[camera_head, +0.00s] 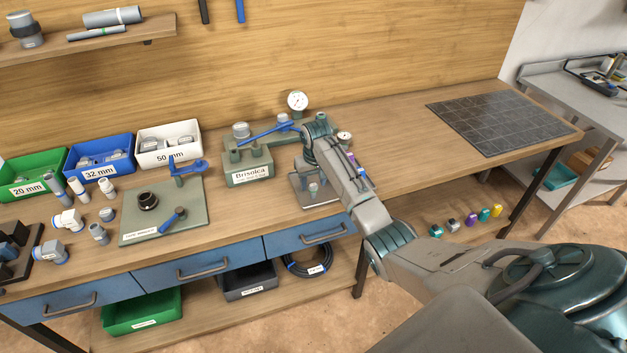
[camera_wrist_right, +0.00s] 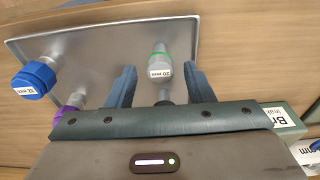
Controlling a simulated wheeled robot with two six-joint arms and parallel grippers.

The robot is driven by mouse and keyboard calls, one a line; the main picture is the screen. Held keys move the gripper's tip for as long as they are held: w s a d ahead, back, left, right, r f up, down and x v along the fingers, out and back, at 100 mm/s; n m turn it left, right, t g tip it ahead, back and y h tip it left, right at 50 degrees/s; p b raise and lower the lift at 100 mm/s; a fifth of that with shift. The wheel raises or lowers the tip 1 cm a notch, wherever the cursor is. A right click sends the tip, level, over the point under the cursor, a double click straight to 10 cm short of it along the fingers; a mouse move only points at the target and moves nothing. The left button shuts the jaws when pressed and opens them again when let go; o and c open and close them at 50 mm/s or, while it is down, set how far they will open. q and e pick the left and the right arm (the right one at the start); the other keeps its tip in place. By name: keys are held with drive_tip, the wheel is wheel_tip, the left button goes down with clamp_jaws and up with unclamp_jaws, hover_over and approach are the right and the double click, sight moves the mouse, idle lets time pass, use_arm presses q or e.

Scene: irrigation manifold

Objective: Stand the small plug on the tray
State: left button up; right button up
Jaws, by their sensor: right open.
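The small plug, pale grey with a green band and a 20 mm label, shows in the right wrist view (camera_wrist_right: 159,62), over the metal tray (camera_wrist_right: 100,45). In the head view the tray (camera_head: 325,205) lies on the bench with a small grey plug (camera_head: 313,190) seemingly upright on it. My right gripper (camera_head: 308,176) is above the tray, pointing down. In the wrist view its two blue fingers (camera_wrist_right: 158,88) are spread, with a dark grey part between them. The plug's head is beyond the fingertips. My left gripper is not in view.
A blue 32 mm plug (camera_wrist_right: 35,80) and a purple one (camera_wrist_right: 70,108) are at the tray's left in the wrist view. The Brisolca manifold (camera_head: 248,172) stands left of the tray. The bench to the right is mostly clear.

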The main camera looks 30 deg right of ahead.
drive_tip(key=shift+r, duration=0.1)
drive_tip(key=shift+r, duration=0.25)
wheel_tip(320, 180, up, 12)
drive_tip(key=s+b, duration=0.1)
drive_tip(key=b, duration=0.2)
drive_tip(key=shift+s+a+f, duration=0.15)
drive_tip(key=shift+s+f, duration=0.05)
drive_tip(key=shift+f, duration=0.05)
